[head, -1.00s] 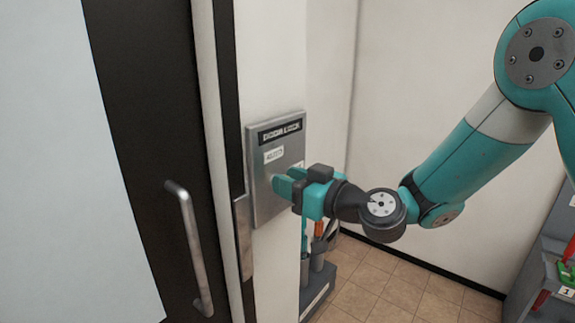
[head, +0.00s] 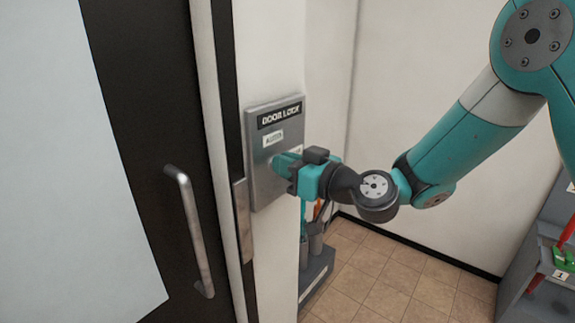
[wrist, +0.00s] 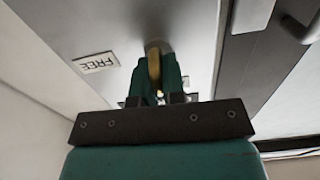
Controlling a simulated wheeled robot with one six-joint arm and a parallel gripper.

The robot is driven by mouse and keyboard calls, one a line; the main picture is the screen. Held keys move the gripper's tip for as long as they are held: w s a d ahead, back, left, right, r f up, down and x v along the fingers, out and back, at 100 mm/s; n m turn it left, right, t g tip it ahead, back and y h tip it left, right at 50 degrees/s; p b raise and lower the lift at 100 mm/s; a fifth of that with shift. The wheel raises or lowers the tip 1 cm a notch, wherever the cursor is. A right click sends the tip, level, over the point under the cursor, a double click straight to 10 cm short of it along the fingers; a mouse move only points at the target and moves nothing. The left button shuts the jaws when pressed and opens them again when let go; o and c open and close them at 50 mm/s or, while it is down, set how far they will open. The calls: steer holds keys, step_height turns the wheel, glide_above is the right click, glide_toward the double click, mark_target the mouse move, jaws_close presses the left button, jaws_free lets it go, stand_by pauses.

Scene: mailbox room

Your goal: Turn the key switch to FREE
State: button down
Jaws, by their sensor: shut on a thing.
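A grey metal door lock plate (head: 259,180) is on the wall beside the door, with a "DOOR LOCK" sign and an "AUTO" label (head: 273,139). My gripper (head: 281,164) is at the plate, its teal fingers shut. In the wrist view my gripper (wrist: 154,88) holds a brass-coloured key (wrist: 154,66) between its fingers. The key stands at a round lock cylinder (wrist: 157,46) on the plate. A "FREE" label (wrist: 96,63) shows to the left of the key there. The fingers hide part of the key, so its exact angle is hard to tell.
The dark door (head: 130,120) with a metal pull handle (head: 190,230) is left of the plate. A grey stand (head: 318,270) with tools is below the plate. A grey unit (head: 540,255) with red and green items stands at the far right. The tiled floor between is clear.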

steer(key=m+b, duration=0.1)
steer(key=m, duration=0.3)
steer(key=shift+w+f+b, duration=0.1)
steer(key=shift+w+b, duration=0.05)
steer(key=shift+b, duration=0.25)
steer(key=shift+w+d+f+m+p, duration=0.1)
steer(key=shift+m, duration=2.1)
steer(key=shift+w+d+f+m+p, duration=0.1)
steer(key=shift+m+p, duration=0.05)
steer(key=shift+m, duration=2.05)
steer(key=shift+f+m+p, duration=0.1)
steer(key=shift+m, duration=2.1)
steer(key=c, duration=1.2)
jaws_free()
steer(key=shift+c, duration=0.2)
steer(key=shift+f, duration=0.1)
